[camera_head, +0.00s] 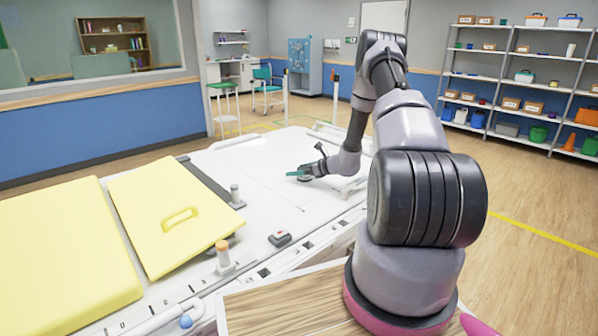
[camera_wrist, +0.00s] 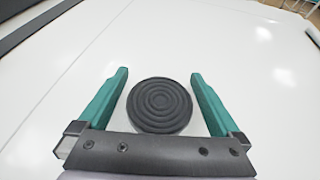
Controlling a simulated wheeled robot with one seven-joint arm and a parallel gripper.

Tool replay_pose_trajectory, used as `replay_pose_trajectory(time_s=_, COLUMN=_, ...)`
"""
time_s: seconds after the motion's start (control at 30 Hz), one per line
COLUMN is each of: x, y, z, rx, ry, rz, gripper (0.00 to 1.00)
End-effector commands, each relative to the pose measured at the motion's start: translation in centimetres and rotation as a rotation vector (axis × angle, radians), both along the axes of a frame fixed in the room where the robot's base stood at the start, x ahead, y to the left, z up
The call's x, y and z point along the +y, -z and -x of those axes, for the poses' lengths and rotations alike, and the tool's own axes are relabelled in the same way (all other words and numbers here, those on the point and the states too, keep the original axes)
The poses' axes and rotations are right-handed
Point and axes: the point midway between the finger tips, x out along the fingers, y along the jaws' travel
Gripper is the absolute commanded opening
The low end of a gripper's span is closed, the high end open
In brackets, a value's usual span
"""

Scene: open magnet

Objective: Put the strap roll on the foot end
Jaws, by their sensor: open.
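The strap roll (camera_wrist: 159,105) is a dark, round, ridged coil lying flat on the white table top. In the wrist view it sits between the two green fingers of my gripper (camera_wrist: 160,88). There is a visible gap between the coil and each finger, so the gripper is open around it and not touching its sides. In the head view my gripper (camera_head: 298,174) is low over the white table surface (camera_head: 260,165), and the coil is mostly hidden there. I cannot tell which part of the table is the foot end.
A yellow pad with a handle cut-out (camera_head: 165,215) and a larger yellow cushion (camera_head: 60,255) lie at the left. The white surface around my gripper is mostly clear.

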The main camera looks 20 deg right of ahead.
Motion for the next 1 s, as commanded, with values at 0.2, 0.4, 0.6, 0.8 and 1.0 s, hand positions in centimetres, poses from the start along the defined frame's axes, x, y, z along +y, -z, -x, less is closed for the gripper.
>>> replay_pose_trajectory(time_s=0.2, x=-1.7, y=-1.3, z=2.3, rx=0.001, ry=0.004, rz=0.000, gripper=1.00)
replay_pose_trajectory(time_s=0.4, x=-3.9, y=-3.0, z=5.7, rx=-0.001, ry=0.003, rz=0.001, gripper=1.00)
replay_pose_trajectory(time_s=0.6, x=-5.6, y=-4.2, z=8.3, rx=0.000, ry=0.002, rz=0.001, gripper=1.00)
replay_pose_trajectory(time_s=0.8, x=-5.6, y=-5.6, z=9.2, rx=-0.008, ry=-0.022, rz=0.012, gripper=1.00)
replay_pose_trajectory(time_s=1.0, x=-1.7, y=-12.1, z=9.8, rx=-0.067, ry=-0.204, rz=0.120, gripper=1.00)
